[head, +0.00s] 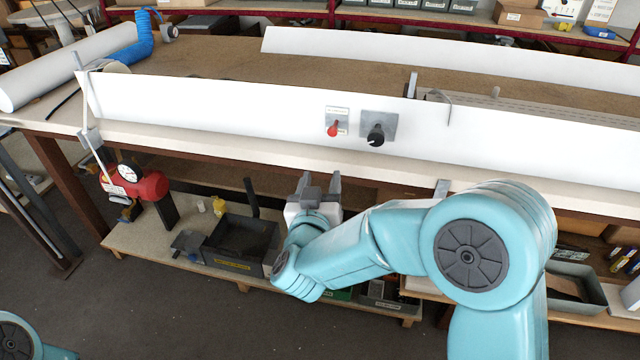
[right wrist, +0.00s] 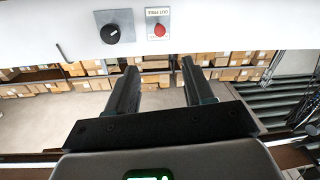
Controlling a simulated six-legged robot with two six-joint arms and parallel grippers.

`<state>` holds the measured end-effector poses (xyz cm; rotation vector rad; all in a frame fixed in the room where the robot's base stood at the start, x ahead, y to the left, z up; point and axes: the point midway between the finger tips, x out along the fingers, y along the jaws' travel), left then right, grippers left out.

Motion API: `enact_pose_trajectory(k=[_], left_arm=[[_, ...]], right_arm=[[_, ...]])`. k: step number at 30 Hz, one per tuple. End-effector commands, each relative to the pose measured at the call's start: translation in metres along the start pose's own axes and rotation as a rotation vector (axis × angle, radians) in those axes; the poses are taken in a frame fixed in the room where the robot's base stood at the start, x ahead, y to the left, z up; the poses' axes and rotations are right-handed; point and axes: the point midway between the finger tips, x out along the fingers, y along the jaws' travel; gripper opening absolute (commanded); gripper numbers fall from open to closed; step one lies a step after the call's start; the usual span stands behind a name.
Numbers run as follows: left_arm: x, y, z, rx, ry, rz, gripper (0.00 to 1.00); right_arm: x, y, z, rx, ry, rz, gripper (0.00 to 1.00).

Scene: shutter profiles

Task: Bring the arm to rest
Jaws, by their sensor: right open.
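My right arm, light blue, reaches in from the lower right of the head view. Its right gripper (head: 320,184) is in front of the bench edge, below the white panel, with its two dark fingers apart and nothing between them. In the right wrist view the open right gripper (right wrist: 156,82) points toward the white panel (right wrist: 230,20), apart from it as far as I can tell. Only a light blue piece of my left arm shows at the lower left corner of the head view; the left gripper is out of view.
The long white panel (head: 220,108) stands along the workbench (head: 240,146), carrying a red knob (head: 333,128) and a black knob (head: 376,135). A red gauge tool (head: 147,186) hangs at the left. A dark tray (head: 242,240) sits on the lower shelf (head: 150,238). Open floor (head: 130,310) lies in front.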

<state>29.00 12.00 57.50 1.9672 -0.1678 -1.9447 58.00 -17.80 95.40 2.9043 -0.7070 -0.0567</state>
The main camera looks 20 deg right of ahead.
Motion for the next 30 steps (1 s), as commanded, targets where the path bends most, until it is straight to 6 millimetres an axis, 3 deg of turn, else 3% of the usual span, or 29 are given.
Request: enact_pose_trajectory(k=[17,20,23,25,28,30], left_arm=[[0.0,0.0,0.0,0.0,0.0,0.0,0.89],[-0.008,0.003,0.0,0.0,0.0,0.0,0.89],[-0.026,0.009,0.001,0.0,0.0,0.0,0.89],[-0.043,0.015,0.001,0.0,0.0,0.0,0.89],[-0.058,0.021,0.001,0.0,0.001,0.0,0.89],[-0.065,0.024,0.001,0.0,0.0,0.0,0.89]], right_arm=[[0.004,0.001,0.0,0.0,0.0,0.001,0.52],[0.013,0.014,0.003,-0.011,-0.02,0.028,0.52],[0.027,0.042,0.039,-0.078,-0.108,0.078,0.52],[0.027,0.059,0.088,-0.163,-0.217,0.043,0.52],[0.0,0.059,0.17,-0.19,-0.435,-0.127,0.52],[-0.036,0.053,0.22,-0.155,-0.605,-0.255,0.52]])
